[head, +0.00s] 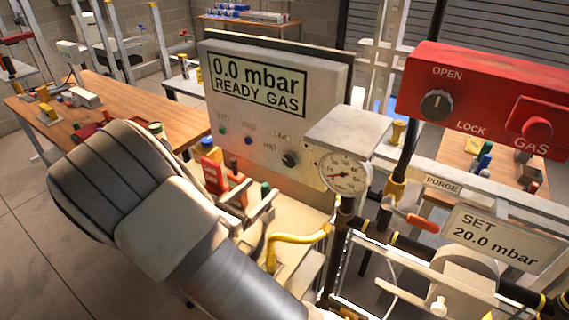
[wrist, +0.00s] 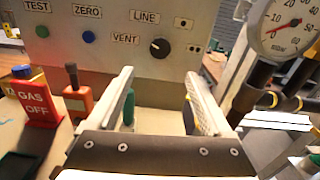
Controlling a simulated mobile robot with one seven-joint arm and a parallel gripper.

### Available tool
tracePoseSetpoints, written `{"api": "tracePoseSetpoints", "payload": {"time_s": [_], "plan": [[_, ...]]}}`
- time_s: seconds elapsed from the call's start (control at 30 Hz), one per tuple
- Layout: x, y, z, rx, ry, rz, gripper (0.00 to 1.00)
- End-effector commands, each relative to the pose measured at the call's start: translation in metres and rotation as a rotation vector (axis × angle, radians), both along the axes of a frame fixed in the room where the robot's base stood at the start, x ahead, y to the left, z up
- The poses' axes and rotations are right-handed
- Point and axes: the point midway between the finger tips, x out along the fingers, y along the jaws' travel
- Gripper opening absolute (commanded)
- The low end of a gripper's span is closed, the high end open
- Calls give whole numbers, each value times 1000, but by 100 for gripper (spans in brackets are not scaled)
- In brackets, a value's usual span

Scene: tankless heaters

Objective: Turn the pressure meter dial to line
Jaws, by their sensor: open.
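The pressure meter (head: 275,125) is a pale box with a screen reading "0.0 mbar READY GAS". Its black round dial (head: 290,159) is low on the front, right of the buttons. In the wrist view the dial (wrist: 160,48) sits below the LINE label (wrist: 145,17) and right of the VENT label (wrist: 125,39). Its white mark appears to point up-left, toward VENT; the exact angle is hard to tell. My gripper (head: 259,194) is open and empty, below and in front of the dial, not touching it. In the wrist view its fingers (wrist: 158,80) are spread beneath the dial.
A round gauge (head: 343,173) on a pipe stands right of the dial, close by. A red gas box (head: 480,100) and a SET 20.0 mbar sign (head: 503,236) are at right. A red GAS OFF block (wrist: 33,104) and an orange switch (wrist: 77,103) are left of my fingers.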

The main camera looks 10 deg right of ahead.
Motion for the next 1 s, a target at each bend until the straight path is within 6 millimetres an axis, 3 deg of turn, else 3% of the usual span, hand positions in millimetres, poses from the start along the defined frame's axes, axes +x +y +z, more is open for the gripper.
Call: {"api": "tracePoseSetpoints", "payload": {"time_s": [0.3,0.5,0.7,1.0], "plan": [[50,-52,1,0,0,-5,84],[74,-75,1,1,-1,-4,84],[85,-86,0,2,-1,-2,84],[87,-88,0,2,-1,-2,84]]}}
